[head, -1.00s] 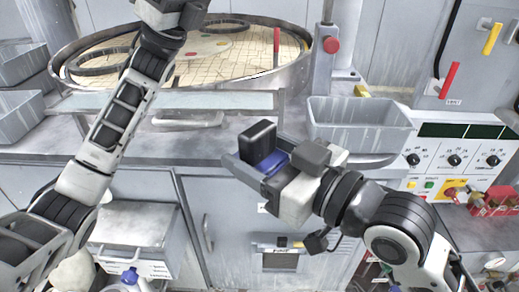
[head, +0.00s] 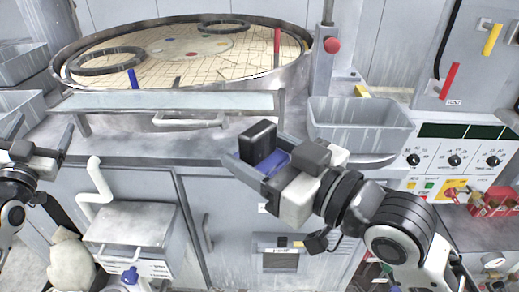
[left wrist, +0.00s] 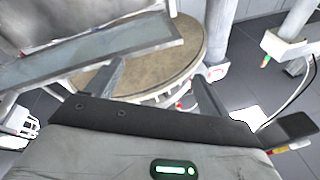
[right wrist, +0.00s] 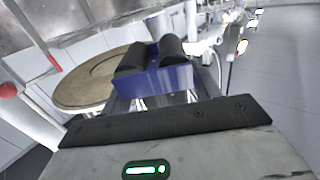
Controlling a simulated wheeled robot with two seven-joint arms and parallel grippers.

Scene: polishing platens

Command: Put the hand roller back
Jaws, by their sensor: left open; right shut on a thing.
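The hand roller (head: 272,162) has a blue frame with black rollers; in the right wrist view it (right wrist: 168,80) shows two black rollers side by side. My right gripper (head: 258,165) is shut on its blue frame and holds it in front of the bench edge, below the platen. In the right wrist view the fingers (right wrist: 160,98) reach to the blue frame from both sides. My left gripper (head: 50,140) is open and empty at the far left, in front of the bench. In the left wrist view nothing lies between its spread fingers (left wrist: 160,85).
A large round platen (head: 190,65) with rings on it stands behind a raised shelf (head: 165,101). A grey bin (head: 360,120) stands right of the roller, beside a post with a red button (head: 332,45). Grey bins (head: 20,65) are at the left. A control panel (head: 455,150) is at the right.

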